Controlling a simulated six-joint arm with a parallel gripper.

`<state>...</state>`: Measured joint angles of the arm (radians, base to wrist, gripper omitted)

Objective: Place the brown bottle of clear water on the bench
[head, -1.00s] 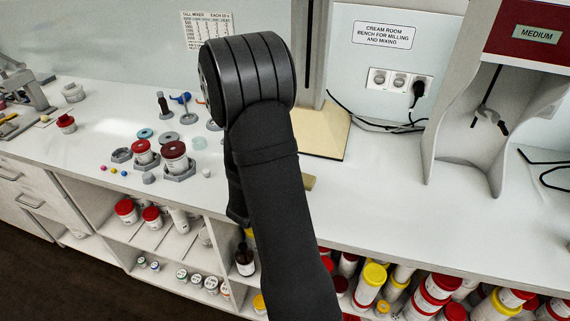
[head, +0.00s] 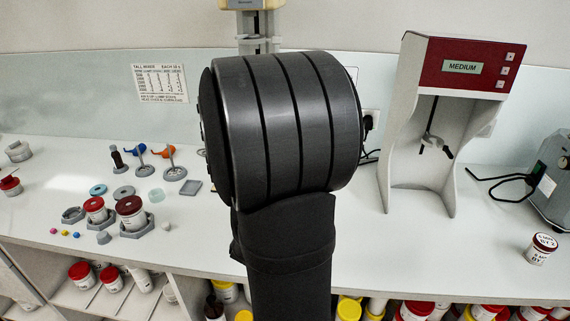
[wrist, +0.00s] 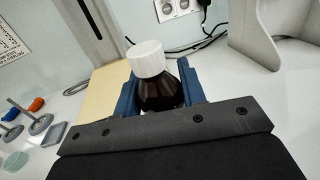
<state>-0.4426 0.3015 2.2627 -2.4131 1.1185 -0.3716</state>
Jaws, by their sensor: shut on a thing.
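A dark brown bottle with a white cap (wrist: 160,92) stands between the blue fingers of my gripper (wrist: 158,80) in the wrist view. My gripper is shut on it, and the bottle looks roughly upright, tilted a little in the picture. The bottle's lower part is hidden behind the gripper body. In the head view, my large dark arm hides both gripper and bottle. The white bench (head: 330,255) runs across the head view. Whether the bottle touches the bench cannot be seen.
On the bench's left stand red-lidded jars (head: 131,212) in grey holders and small stands (head: 174,172). A red-and-white mixer labelled MEDIUM (head: 447,125) stands right of my arm. A small white jar (head: 541,249) is at far right. The bench front between is clear. Another dark bottle (head: 213,310) is on the shelf below.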

